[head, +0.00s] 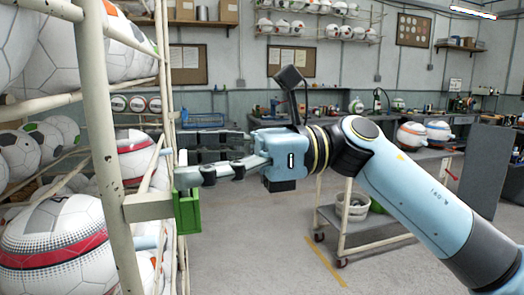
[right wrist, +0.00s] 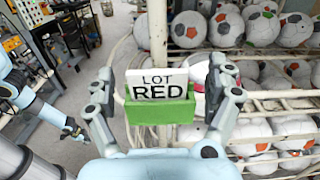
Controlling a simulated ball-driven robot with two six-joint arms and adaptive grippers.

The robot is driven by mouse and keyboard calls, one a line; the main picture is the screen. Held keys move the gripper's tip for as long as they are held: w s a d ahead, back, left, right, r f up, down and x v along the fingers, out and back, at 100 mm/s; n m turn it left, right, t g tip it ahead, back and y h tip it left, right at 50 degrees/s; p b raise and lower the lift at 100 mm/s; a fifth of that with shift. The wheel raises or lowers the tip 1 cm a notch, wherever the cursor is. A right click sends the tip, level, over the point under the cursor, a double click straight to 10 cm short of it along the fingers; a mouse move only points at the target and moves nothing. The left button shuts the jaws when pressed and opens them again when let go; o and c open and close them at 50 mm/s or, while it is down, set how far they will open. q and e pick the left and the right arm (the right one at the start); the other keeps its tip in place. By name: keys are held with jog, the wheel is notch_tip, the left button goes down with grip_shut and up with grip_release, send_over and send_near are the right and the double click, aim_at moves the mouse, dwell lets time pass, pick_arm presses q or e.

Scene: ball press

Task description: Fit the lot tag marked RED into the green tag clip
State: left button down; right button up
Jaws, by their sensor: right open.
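The green tag clip (head: 187,213) is mounted on the cream rack post in the head view. It also shows in the right wrist view (right wrist: 160,112). The white lot tag (right wrist: 158,86), printed LOT RED, stands upright in the clip, its lower edge hidden behind the clip's front. My right gripper (head: 184,166) is open at the clip. In the right wrist view its fingers (right wrist: 160,76) stand apart on either side of the tag, with gaps visible. My left gripper (right wrist: 73,130) is small at the left of the right wrist view.
The cream rack (head: 95,130) holds several footballs (head: 60,245) on the left, close to my right fingers. A cart (head: 365,225) with a bucket stands behind my right arm. A grey panel (head: 482,165) stands at right. Floor between rack and cart is clear.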

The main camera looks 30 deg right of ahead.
jog(key=v, duration=1)
jog(key=shift+s+d, duration=0.2)
jog(key=shift+d, duration=0.05)
jog(key=shift+r, duration=0.15)
